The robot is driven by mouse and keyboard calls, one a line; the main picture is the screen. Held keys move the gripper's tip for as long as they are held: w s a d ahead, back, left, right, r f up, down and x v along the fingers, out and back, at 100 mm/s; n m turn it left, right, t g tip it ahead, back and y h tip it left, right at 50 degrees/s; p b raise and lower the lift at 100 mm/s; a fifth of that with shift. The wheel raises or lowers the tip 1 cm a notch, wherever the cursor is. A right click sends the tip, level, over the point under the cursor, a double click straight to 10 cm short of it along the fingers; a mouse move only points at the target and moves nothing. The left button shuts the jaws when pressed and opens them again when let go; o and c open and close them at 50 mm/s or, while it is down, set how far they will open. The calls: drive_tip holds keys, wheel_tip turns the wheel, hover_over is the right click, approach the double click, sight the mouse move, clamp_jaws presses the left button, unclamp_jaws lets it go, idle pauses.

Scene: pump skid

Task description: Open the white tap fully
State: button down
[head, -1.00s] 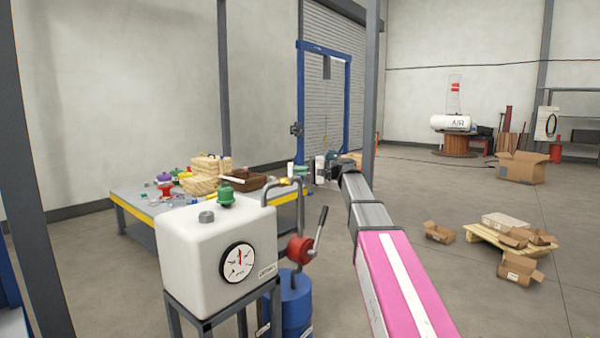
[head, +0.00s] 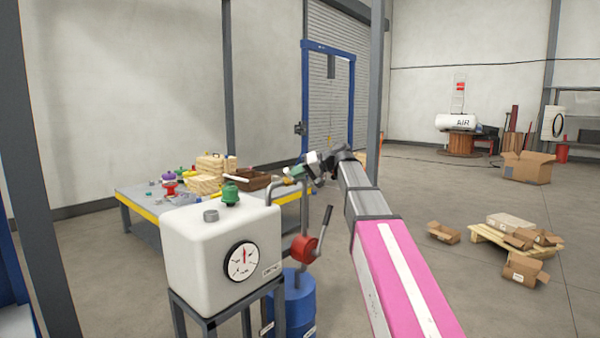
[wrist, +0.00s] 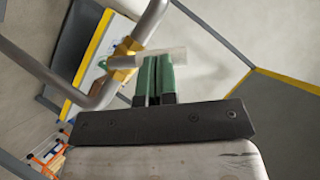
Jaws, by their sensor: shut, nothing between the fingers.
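The white tap handle (wrist: 178,56) is a pale bar beside a brass fitting (wrist: 122,60) on a bent grey pipe (wrist: 150,20) in the wrist view. My gripper (wrist: 157,60) has its two green fingers together, with nothing between them. The fingertips overlap the handle's middle in the picture; I cannot tell whether they touch it. In the head view my gripper (head: 297,173) is by the top of the pipe (head: 272,205), and the tap is too small to make out clearly there.
A white tank with a gauge (head: 222,255) stands in front on a grey frame. A red pump with a lever (head: 303,248) sits above a blue drum (head: 294,305). A cluttered table (head: 140,207) is behind.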

drive_tip(key=n+h, duration=0.1)
drive_tip(key=s+a+f+n+t+h, duration=0.1)
drive_tip(key=f+n+t+h, duration=0.1)
drive_tip(key=shift+s+a+n, duration=0.25)
drive_tip(key=shift+s+n, duration=0.05)
drive_tip(key=shift+s, duration=0.05)
drive_tip(key=shift+w+d+f, duration=0.3)
drive_tip(key=shift+w+d, duration=0.2)
drive_tip(key=shift+w, duration=0.05)
idle(0.5)
